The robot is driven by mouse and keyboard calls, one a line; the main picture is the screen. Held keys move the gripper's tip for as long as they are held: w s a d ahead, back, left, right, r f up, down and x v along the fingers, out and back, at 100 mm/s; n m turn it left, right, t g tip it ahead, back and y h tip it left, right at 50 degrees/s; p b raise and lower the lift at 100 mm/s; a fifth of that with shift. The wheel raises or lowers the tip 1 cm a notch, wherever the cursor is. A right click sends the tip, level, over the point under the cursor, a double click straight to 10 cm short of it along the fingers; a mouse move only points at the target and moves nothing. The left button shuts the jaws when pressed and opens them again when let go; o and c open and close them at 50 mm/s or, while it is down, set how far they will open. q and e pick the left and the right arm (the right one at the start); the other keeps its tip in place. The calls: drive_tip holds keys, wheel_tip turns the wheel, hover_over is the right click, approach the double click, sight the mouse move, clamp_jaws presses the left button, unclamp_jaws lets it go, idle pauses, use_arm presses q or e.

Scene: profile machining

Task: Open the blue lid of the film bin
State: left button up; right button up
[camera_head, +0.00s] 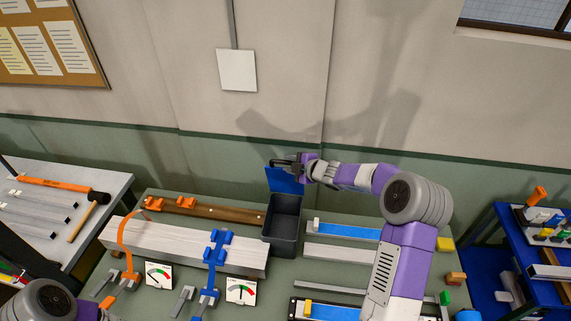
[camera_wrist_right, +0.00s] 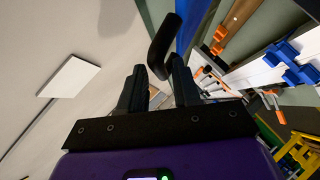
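The film bin (camera_head: 283,222) is a dark grey open-topped box at the back middle of the table. Its blue lid (camera_head: 285,181) stands raised at the bin's back edge, and the inside of the bin shows. My right gripper (camera_head: 284,162) is at the lid's top edge, by its dark handle. In the right wrist view the fingers (camera_wrist_right: 160,80) are apart, with a gap between them. The black handle (camera_wrist_right: 164,46) shows just beyond the fingertips, nearer the right finger. The blue lid (camera_wrist_right: 189,25) shows behind it as a strip. My left gripper is not seen.
A pale beam (camera_head: 180,243) with orange and blue clamps lies left of the bin. A brown rail (camera_head: 235,214) lies behind it. Blue and grey profiles (camera_head: 350,231) lie to the right, under my right arm. The wall stands close behind the bin.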

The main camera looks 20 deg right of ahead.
drive_tip(key=shift+v, duration=2.35)
